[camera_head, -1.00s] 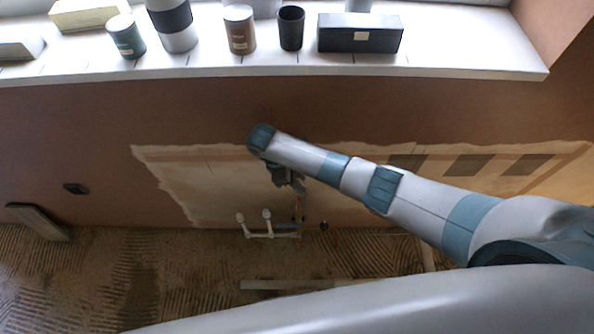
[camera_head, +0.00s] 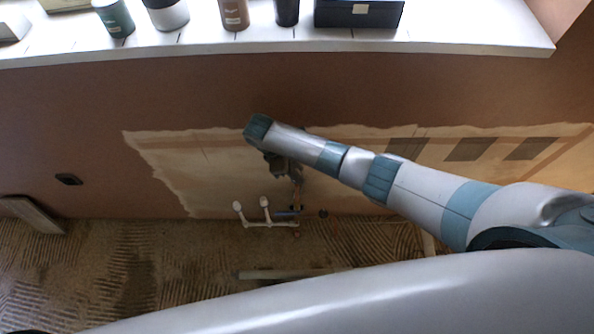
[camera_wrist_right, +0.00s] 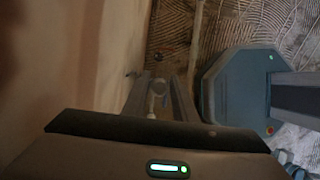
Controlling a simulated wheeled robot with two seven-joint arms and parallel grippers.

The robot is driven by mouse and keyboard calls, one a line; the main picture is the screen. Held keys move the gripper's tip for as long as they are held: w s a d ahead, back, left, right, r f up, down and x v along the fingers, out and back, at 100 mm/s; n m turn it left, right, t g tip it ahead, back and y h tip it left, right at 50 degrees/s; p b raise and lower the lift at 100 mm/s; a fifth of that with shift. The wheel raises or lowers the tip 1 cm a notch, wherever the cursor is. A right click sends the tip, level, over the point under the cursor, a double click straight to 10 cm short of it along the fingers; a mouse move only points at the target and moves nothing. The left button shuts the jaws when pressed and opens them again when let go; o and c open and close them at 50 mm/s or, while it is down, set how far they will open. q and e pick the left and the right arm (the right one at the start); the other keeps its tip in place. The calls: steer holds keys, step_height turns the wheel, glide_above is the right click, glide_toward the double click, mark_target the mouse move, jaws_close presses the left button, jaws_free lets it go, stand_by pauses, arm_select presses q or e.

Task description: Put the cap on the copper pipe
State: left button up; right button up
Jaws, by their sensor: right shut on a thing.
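My right gripper (camera_head: 290,176) hangs under the wrist of my right arm, close to the wall and just above the pipe stubs. In the right wrist view its two fingers (camera_wrist_right: 160,84) are closed around a small pale round piece, which looks like the cap (camera_wrist_right: 158,88); its details are too dim to tell. The copper pipe (camera_head: 297,199) shows as a thin orange-brown upright just below the gripper, partly hidden by it. I cannot tell whether the cap touches the pipe. My left gripper is not in view.
White pipework (camera_head: 262,224) with two round tops stands left of the copper pipe, beside a short blue piece (camera_head: 287,213). A windowsill (camera_head: 280,51) with cans and a black box (camera_head: 358,14) lies above. A board (camera_head: 32,213) leans at left. The combed floor is mostly clear.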

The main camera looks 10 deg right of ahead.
steer(key=shift+f+b, duration=0.35)
steer(key=shift+f, duration=0.3)
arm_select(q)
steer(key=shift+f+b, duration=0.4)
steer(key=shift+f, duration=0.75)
arm_select(e)
steer(key=shift+f, duration=0.85)
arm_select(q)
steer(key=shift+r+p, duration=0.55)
arm_select(e)
steer(key=shift+d+f, duration=0.1)
steer(key=shift+f, duration=0.05)
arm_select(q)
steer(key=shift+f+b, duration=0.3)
arm_select(e)
steer(key=shift+f, duration=0.6)
steer(key=o, duration=1.6)
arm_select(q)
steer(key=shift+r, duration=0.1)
